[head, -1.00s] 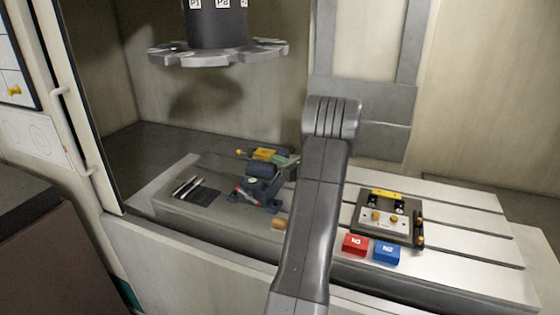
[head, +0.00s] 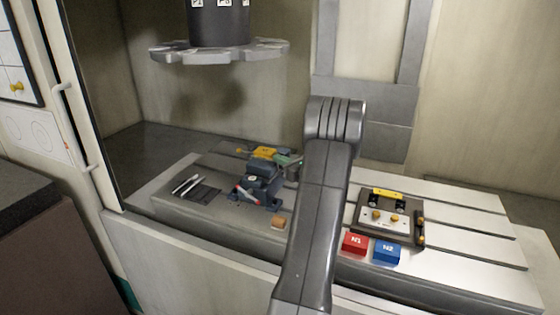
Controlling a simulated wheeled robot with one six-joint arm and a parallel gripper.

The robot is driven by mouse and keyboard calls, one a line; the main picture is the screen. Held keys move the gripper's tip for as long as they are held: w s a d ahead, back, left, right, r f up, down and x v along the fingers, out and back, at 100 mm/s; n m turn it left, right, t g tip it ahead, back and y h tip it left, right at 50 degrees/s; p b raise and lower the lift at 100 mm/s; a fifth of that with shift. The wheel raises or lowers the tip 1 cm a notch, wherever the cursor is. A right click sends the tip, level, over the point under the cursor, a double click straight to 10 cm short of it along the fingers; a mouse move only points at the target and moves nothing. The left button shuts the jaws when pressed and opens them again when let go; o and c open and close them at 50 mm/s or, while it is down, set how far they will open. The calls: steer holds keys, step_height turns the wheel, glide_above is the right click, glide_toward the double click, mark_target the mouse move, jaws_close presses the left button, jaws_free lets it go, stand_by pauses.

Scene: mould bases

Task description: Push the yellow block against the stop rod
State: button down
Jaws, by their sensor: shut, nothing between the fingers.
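The yellow block (head: 265,152) sits on top of the dark blue vise (head: 262,181), left of my arm in the head view. A thin rod with a small yellow tip (head: 240,151), which looks like the stop rod, is at the block's left end. I cannot tell whether rod and block touch. My gripper (head: 288,160) seems to be the grey-green part at the block's right end. It is shut and empty, and mostly hidden behind my arm. Contact with the block is too small to tell.
A red block (head: 355,243) and a blue block (head: 386,252) lie right of my arm. Behind them is a fixture plate (head: 387,220) with a yellow bar. A small orange-brown block (head: 278,223) lies before the vise. Pins lie on a dark pad (head: 203,192) at left.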

steer(key=b+v, duration=0.2)
steer(key=v, duration=1)
steer(key=shift+d, duration=0.2)
steer(key=shift+r, duration=0.15)
steer(key=p+x, duration=0.2)
steer(key=x, duration=1.1)
steer(key=shift+p, duration=0.3)
steer(key=shift+w, duration=0.1)
